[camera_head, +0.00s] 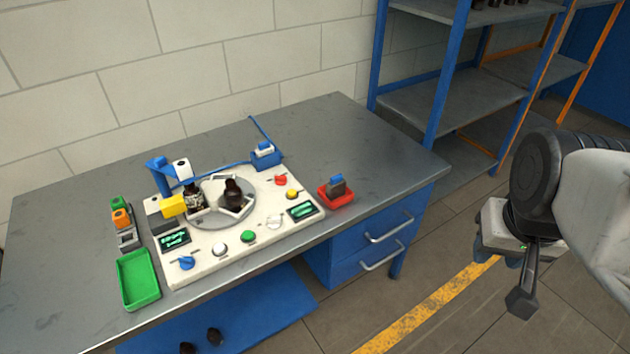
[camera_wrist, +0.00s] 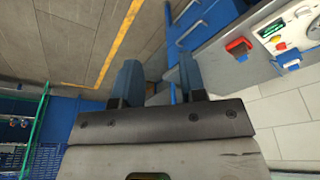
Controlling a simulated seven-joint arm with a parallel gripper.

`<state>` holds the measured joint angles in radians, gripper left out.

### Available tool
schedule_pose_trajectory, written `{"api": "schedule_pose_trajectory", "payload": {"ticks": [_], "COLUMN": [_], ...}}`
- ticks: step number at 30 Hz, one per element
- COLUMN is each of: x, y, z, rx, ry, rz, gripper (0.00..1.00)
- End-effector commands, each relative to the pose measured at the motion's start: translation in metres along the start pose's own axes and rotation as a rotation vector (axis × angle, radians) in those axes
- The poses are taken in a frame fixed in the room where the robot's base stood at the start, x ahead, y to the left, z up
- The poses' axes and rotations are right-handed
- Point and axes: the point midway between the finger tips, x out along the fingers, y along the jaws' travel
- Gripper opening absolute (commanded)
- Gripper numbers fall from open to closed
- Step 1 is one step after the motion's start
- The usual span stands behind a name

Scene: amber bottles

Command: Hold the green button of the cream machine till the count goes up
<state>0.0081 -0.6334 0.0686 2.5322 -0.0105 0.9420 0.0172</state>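The cream machine (camera_head: 204,268) sits on the grey bench, with a round turntable carrying dark amber bottles (camera_head: 233,194). Its green button (camera_head: 247,236) is on the front edge, between a white button (camera_head: 219,249) and a pale knob (camera_head: 274,222). Two small displays with green marks show, on the left (camera_head: 175,239) and right (camera_head: 302,210); I cannot read the count. My gripper (camera_head: 512,261) hangs over the floor, well right of the bench and away from the button. In the wrist view its two fingers (camera_wrist: 158,82) are apart with nothing between them.
A red bin (camera_head: 336,197) stands right of the machine and a green tray (camera_head: 138,279) at its left. Blue drawers (camera_head: 370,250) with handles lie under the bench's right end. Blue shelving (camera_head: 450,100) stands behind. The bench's right part is clear.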

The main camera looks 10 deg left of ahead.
Motion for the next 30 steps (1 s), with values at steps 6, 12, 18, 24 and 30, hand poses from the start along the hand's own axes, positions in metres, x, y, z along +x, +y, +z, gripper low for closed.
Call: {"api": "schedule_pose_trajectory", "payload": {"ticks": [6, 12, 18, 24, 30], "x": [0.0, 0.0, 0.0, 0.0, 0.0], "y": [0.0, 0.0, 0.0, 0.0, 0.0], "z": [0.0, 0.0, 0.0, 0.0, 0.0], "rx": [0.0, 0.0, 0.0, 0.0, 0.0], "ry": [0.0, 0.0, 0.0, 0.0, 0.0], "rz": [0.0, 0.0, 0.0, 0.0, 0.0], "gripper": [0.38, 0.38, 0.09, 0.0, 0.0]}}
